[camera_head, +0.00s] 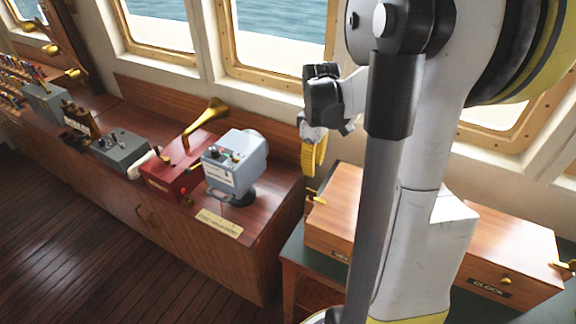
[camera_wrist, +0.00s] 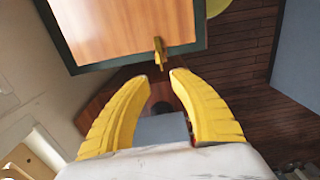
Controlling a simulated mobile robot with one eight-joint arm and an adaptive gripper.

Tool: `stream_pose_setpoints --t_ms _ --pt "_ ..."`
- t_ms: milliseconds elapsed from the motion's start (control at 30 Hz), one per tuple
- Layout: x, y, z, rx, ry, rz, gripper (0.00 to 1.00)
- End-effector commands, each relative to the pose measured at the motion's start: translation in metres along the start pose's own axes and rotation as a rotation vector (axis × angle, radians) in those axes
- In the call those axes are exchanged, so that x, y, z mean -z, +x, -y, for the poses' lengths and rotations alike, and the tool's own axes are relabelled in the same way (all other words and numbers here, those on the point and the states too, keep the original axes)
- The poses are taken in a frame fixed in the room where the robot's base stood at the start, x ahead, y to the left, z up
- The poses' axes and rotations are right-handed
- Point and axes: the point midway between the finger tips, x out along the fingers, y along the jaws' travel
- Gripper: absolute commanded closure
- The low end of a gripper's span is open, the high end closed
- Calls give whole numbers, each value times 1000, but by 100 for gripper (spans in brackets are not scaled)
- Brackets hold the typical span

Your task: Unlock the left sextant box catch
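A wooden box (camera_head: 335,212) stands on a green-topped table, with a dark label on its front that my arm partly hides. I take it to be the sextant box. A small brass catch (camera_head: 316,199) sticks out at its left side. In the wrist view the catch (camera_wrist: 160,53) shows at the edge of the wooden box (camera_wrist: 125,25), just beyond the gap between my fingertips. My gripper (camera_wrist: 160,76) is open, its yellow fingers apart with nothing between them. In the head view my gripper (camera_head: 314,172) points down above the catch, apart from it.
A second wooden box labelled CLOCK (camera_head: 515,255), with brass fittings, stands to the right behind my arm. A red box with a brass lever (camera_head: 172,175) and a grey-blue device (camera_head: 235,165) stand on the console at left. The wall and windows are close behind my gripper.

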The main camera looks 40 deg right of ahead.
Motion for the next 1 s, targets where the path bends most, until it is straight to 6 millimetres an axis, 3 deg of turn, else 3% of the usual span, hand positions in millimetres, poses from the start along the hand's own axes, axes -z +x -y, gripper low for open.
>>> stream_pose_setpoints --t_ms 500,667,933,967,1000 --pt "1 92 0 -1 0 -1 73" --pt "0 102 0 -1 0 -1 73" --pt "0 103 0 -1 1 -1 73" --pt "0 103 0 -1 1 -1 77" --pt "0 103 0 -1 1 -1 89"
